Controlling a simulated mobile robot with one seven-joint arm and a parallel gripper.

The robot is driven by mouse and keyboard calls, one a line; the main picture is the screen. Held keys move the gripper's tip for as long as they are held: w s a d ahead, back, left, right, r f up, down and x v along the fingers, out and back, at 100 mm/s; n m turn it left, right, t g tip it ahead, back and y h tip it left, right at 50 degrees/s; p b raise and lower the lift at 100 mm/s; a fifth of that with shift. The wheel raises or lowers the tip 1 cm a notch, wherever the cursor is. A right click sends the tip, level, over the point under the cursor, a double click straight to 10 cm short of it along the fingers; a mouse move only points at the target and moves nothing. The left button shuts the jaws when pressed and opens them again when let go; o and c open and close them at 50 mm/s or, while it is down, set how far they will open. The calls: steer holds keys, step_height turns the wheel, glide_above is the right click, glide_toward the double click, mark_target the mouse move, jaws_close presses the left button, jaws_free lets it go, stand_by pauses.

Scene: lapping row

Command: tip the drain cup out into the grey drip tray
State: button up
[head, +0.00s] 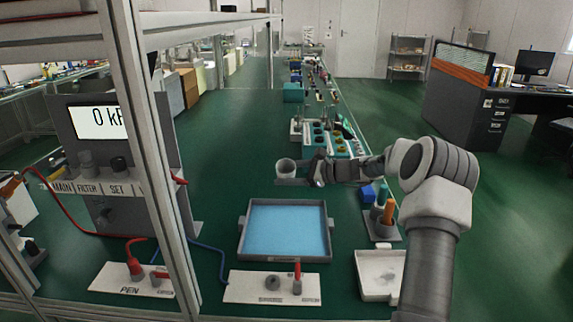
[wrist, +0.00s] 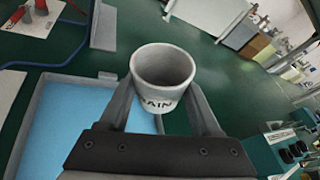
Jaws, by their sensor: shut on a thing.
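The drain cup (head: 286,167) is a small light grey cup, held upright beyond the far edge of a grey-rimmed tray in the head view. In the wrist view the cup (wrist: 161,97) shows dark lettering ending in "AIN" and its open mouth; whether it holds liquid I cannot tell. My gripper (wrist: 161,90) is shut on the cup, one finger on each side. The grey tray (head: 285,259) has a blue inside and lies on the green surface, nearer than the cup. The tray's rim (wrist: 32,105) also shows at left in the wrist view.
A whitish shallow tray (head: 381,274) lies at right, near my arm. A white plate with a red peg (head: 272,287) lies in front of the blue-filled tray. A grey frame post (head: 150,130) and a display panel (head: 99,122) stand at left.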

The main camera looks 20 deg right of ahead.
steer(key=shift+w+d+r+m+g+p, duration=0.1)
steer(key=shift+r+m+g+p, duration=0.25)
steer(key=shift+p, duration=0.9)
steer(key=shift+w+a+r+m+g+p, duration=0.15)
steer(key=shift+r+m+g+p, duration=0.25)
steer(key=shift+p, duration=0.9)
steer(key=shift+w+d+r+m+g+p, duration=0.2)
steer(key=shift+m+p, duration=0.25)
steer(key=shift+p, duration=1.3)
steer(key=shift+m+g, duration=0.25)
steer(key=shift+m, duration=0.05)
steer(key=shift+s+f, duration=0.1)
